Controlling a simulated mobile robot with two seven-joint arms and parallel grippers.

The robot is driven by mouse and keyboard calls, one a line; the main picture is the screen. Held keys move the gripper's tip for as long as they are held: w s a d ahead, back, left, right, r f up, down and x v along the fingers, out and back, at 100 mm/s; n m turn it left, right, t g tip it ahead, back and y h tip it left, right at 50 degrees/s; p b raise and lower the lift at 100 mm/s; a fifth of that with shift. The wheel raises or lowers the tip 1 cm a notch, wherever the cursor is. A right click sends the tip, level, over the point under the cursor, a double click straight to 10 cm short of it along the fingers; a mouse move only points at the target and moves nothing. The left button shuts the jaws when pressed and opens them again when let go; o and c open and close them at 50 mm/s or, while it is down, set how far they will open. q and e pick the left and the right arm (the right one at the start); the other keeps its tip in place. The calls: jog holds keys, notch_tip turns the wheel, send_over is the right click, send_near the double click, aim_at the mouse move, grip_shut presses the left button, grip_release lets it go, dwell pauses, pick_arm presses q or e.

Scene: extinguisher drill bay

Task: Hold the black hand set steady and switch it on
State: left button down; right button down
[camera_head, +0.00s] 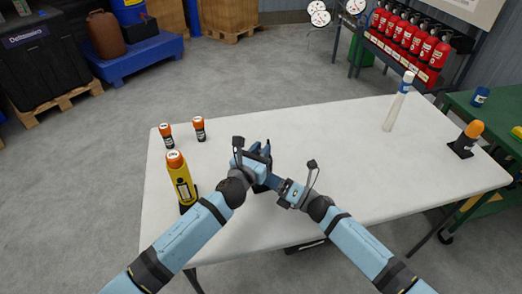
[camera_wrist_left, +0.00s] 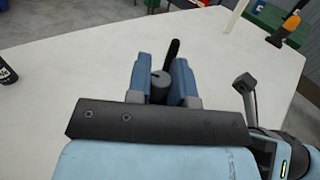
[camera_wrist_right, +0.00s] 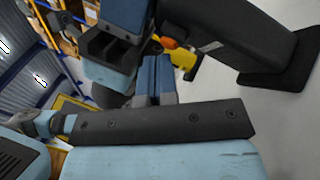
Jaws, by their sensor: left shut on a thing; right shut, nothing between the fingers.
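The black hand set (camera_wrist_right: 235,35) stands on the white table, its dark body and wide foot clearest in the right wrist view. In the left wrist view its grey-black top with a knob (camera_wrist_left: 160,88) and a short black aerial (camera_wrist_left: 172,50) show between the fingers. My left gripper (camera_head: 258,153) is shut on its upper part. My right gripper (camera_head: 274,182) is shut and empty, close beside the hand set, low on its near right side; its fingers also show in the right wrist view (camera_wrist_right: 154,72). I cannot tell whether they touch it. In the head view my grippers hide most of the hand set. The switch is not clearly visible.
On the white table (camera_head: 340,150), a yellow orange-capped canister (camera_head: 181,180) and two small orange-capped ones (camera_head: 166,131) (camera_head: 199,125) stand left. The table between is clear.

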jog(key=shift+s, duration=0.1)
dwell(0.3)
jog(key=shift+s+d, duration=0.15)
jog(key=shift+s, duration=0.15)
pick_arm(q)
jog(key=c, duration=0.9)
grip_release()
pick_arm(e)
jog(key=s+d, duration=0.2)
jog(key=s, duration=0.3)
jog(key=shift+s, duration=0.35)
pick_arm(q)
jog(key=shift+s, duration=0.15)
jog(key=v, duration=1.2)
